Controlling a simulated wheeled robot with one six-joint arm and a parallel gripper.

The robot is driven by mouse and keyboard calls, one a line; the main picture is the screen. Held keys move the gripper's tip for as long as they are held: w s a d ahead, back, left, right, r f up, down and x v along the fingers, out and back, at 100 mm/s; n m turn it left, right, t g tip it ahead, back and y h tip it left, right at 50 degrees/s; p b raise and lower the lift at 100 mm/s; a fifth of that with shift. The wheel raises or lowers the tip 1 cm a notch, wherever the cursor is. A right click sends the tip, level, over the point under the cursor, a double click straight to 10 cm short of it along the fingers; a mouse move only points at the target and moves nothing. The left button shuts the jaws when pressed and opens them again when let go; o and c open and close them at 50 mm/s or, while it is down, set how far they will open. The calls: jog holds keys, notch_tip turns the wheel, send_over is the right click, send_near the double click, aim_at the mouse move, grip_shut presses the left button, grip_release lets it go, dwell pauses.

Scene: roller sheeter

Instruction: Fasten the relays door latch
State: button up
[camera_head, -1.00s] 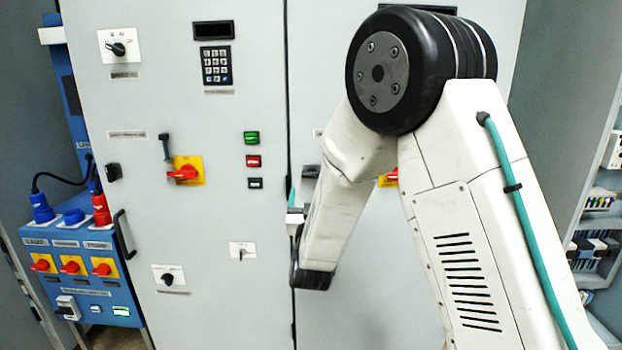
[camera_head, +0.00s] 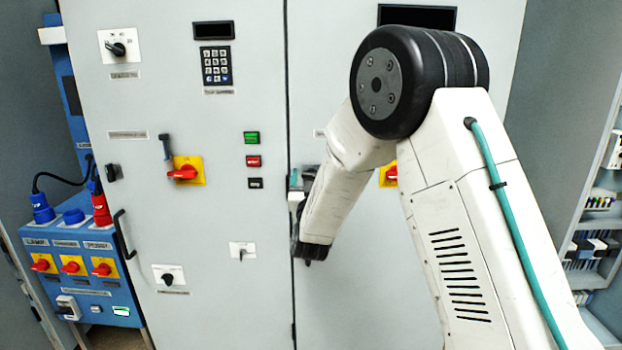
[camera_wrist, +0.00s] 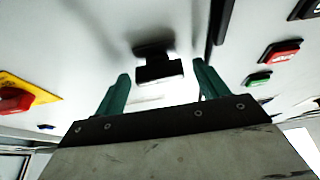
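A black latch handle (camera_wrist: 160,70) stands out from the pale grey cabinet door in the wrist view. My gripper (camera_wrist: 161,74) is open, with one teal finger on each side of the latch and a visible gap to both. I cannot tell how deep the latch lies between the fingers. In the head view my gripper (camera_head: 296,182) is at the seam between the two cabinet doors, with one teal fingertip showing. My arm hides most of the latch area and part of the right door (camera_head: 345,300) there.
A red-and-yellow rotary switch (camera_head: 388,174) is partly behind my arm; it also shows in the wrist view (camera_wrist: 18,98). Green (camera_head: 251,138) and red (camera_head: 253,161) buttons sit on the left door. A blue socket box (camera_head: 85,285) stands at far left.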

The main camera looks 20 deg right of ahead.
jog(key=c, duration=0.9)
jog(key=shift+n, duration=0.5)
jog(key=n+y, duration=0.1)
jog(key=n, duration=0.1)
jog(key=n+y, duration=0.2)
jog(key=n, duration=0.1)
jog(key=shift+n+t+y, duration=0.3)
jog(key=n+y, duration=0.1)
jog(key=n, duration=0.2)
jog(key=n+y, duration=0.1)
jog(key=n, duration=0.2)
jog(key=shift+g+y, duration=0.3)
jog(key=shift+g, duration=0.1)
jog(key=n+y, duration=0.1)
jog(key=n, duration=0.1)
jog(key=n+g, duration=0.1)
jog(key=n, duration=0.2)
jog(key=shift+r+y, duration=0.1)
jog(key=shift+y, duration=0.3)
jog(key=n+g, duration=0.1)
jog(key=n, duration=0.1)
jog(key=n+g, duration=0.1)
jog(key=n, duration=0.1)
jog(key=shift+n+y, duration=0.3)
